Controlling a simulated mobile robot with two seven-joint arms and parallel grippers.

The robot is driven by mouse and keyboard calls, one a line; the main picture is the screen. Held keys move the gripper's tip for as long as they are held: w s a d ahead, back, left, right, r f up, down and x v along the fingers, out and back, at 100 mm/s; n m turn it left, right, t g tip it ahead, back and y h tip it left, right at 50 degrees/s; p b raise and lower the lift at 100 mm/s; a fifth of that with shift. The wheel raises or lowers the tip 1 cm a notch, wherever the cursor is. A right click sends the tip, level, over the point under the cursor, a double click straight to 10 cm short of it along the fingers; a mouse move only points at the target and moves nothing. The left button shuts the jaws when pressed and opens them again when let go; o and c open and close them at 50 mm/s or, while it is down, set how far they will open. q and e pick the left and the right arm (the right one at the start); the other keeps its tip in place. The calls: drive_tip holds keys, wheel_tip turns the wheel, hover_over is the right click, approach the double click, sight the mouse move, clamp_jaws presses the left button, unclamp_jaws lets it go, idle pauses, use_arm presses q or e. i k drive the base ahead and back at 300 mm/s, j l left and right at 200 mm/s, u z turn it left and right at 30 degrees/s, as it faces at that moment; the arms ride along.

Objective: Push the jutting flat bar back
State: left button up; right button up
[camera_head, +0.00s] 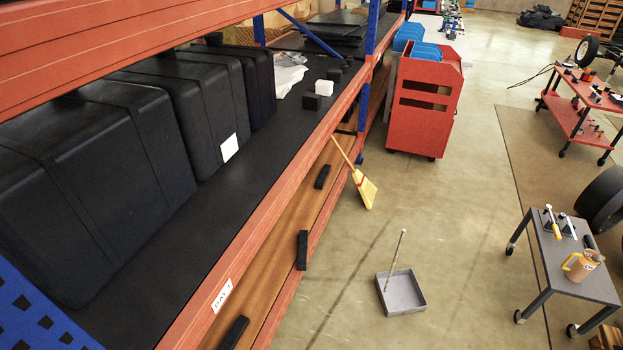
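Several dark flat bars show along the lower level of the orange rack, below the black shelf. One bar (302,250) is in the middle, close to the lower orange beam, and stands more upright in the picture than the others. A second bar (322,177) is farther back, and a third bar (234,332) is at the bottom edge of the picture. Neither of my grippers is in view, and nothing of my arms shows.
The black upper shelf (225,215) holds large black cases (75,190) and small blocks. A yellow broom (364,190) leans at the rack. A grey dustpan (402,293) stands on the floor. A red cart (424,105) and a grey wheeled table (575,265) stand right.

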sight(302, 262)
drive_tip(key=i+l+u, duration=0.3)
drive_tip(key=l, duration=0.25)
drive_tip(key=i+l+u, duration=0.15)
drive_tip(key=l, duration=0.2)
drive_tip(key=i+l+u, duration=0.3)
drive_tip(key=l, duration=0.35)
drive_tip(key=i+l+u, duration=0.55)
drive_tip(key=l, duration=0.4)
drive_tip(key=i+l+u, duration=0.4)
drive_tip(key=l, duration=0.4)
drive_tip(key=i+l+u, duration=0.2)
drive_tip(key=l, duration=0.25)
drive_tip(key=i+l+u, duration=0.25)
drive_tip(key=l, duration=0.1)
